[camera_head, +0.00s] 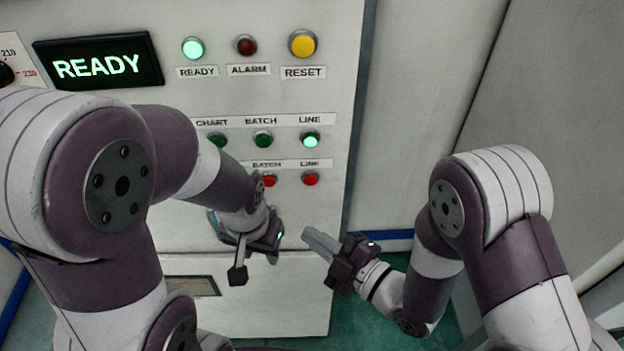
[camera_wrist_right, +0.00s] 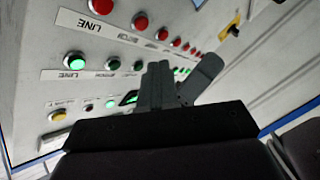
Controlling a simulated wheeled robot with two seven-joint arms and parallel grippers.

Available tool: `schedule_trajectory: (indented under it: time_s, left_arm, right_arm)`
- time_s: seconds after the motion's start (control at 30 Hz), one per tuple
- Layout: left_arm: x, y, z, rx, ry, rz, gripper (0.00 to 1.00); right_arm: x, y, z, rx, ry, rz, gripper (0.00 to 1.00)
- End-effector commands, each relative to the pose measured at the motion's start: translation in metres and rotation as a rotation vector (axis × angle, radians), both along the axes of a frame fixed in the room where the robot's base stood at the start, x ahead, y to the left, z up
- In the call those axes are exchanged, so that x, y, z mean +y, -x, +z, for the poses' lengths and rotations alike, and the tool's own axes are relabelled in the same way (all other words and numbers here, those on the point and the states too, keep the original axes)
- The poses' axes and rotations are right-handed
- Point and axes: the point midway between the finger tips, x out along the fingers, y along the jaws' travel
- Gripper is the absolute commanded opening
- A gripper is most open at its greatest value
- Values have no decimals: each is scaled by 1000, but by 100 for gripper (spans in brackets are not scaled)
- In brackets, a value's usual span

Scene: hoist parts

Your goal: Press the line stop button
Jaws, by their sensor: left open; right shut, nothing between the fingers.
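The line stop button is the red button (camera_head: 310,178) under the lower LINE label on the control panel, right end of the lower row. In the right wrist view the red LINE button (camera_wrist_right: 101,6) is at the top left edge. My right gripper (camera_head: 308,234) is shut and empty, below the red button and apart from it in the head view. Its shut fingers (camera_wrist_right: 158,82) show in the right wrist view, pointing toward the panel. My left gripper (camera_head: 256,264) is open and empty, in front of the panel, lower left of the right one.
A lit green LINE button (camera_head: 310,140) sits directly above the red one. A red BATCH button (camera_head: 269,180) is to its left, and my left arm covers more of that row. The yellow RESET button (camera_head: 302,43) and lit READY display (camera_head: 98,62) are higher up.

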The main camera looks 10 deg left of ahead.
Motion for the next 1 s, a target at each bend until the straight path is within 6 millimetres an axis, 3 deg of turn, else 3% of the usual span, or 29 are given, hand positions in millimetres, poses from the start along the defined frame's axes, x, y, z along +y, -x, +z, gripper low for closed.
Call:
schedule_trajectory:
  time_s: [0.23, 0.57, 0.7, 1.0]
  left_arm:
    - [0, 0, 3, 0, 0, 0, 43]
    - [0, 0, 10, 0, 0, 0, 43]
    - [0, 0, 4, 0, 0, 0, 43]
    - [0, 0, 3, 0, 0, 0, 43]
  right_arm:
    - [4, -14, 1, 0, -1, -1, 0]
    - [17, -60, 1, 1, 0, -1, 0]
    - [21, -75, -1, 0, 0, -1, 0]
    - [24, -85, 0, 3, 1, -1, 0]
